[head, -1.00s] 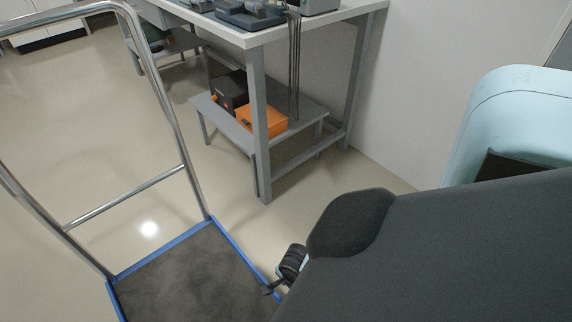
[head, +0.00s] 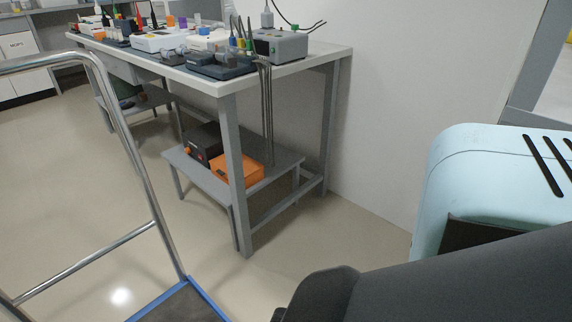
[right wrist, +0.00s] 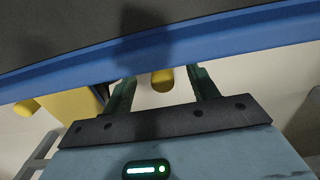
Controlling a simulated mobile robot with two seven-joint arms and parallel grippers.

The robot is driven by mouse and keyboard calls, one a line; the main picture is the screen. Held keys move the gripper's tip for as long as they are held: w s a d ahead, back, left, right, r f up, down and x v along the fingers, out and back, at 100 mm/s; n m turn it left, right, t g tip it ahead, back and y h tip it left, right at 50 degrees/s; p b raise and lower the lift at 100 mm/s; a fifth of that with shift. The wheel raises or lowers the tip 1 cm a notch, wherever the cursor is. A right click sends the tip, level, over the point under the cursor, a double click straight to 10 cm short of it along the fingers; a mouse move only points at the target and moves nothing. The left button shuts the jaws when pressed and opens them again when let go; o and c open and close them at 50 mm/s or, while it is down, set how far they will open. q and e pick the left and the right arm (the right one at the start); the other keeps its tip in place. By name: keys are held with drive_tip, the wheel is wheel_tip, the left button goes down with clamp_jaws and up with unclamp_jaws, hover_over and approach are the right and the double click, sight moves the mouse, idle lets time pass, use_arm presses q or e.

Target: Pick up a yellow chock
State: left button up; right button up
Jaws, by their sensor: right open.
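In the right wrist view my right gripper (right wrist: 160,78) is open, with its two dark green fingers pointing toward the blue platform edge. A small yellow piece (right wrist: 162,82) shows between the fingers, partly hidden by the blue edge; I cannot tell whether it is a chock. A larger yellow block (right wrist: 72,106) lies left of the left finger, cut off by the gripper body and blue edge. A rounded yellow piece (right wrist: 26,107) shows farther left. No yellow chock shows in the head view. My left gripper is not in view.
A cart with a chrome handle (head: 137,165) and blue-edged platform (head: 205,298) stands at the lower left. A workbench (head: 340,52) carries instruments; an orange box (head: 238,170) and a black box sit on a low shelf (head: 283,163) beneath. Floor between is clear.

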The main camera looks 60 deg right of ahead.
wheel_tip(320, 180, down, 4)
drive_tip(key=b, duration=0.3)
drive_tip(key=shift+f, duration=0.1)
drive_tip(key=shift+f+b, duration=0.3)
drive_tip(key=shift+f, duration=0.1)
drive_tip(key=shift+r, duration=0.1)
drive_tip(key=c, duration=1.3)
drive_tip(key=shift+w, duration=0.1)
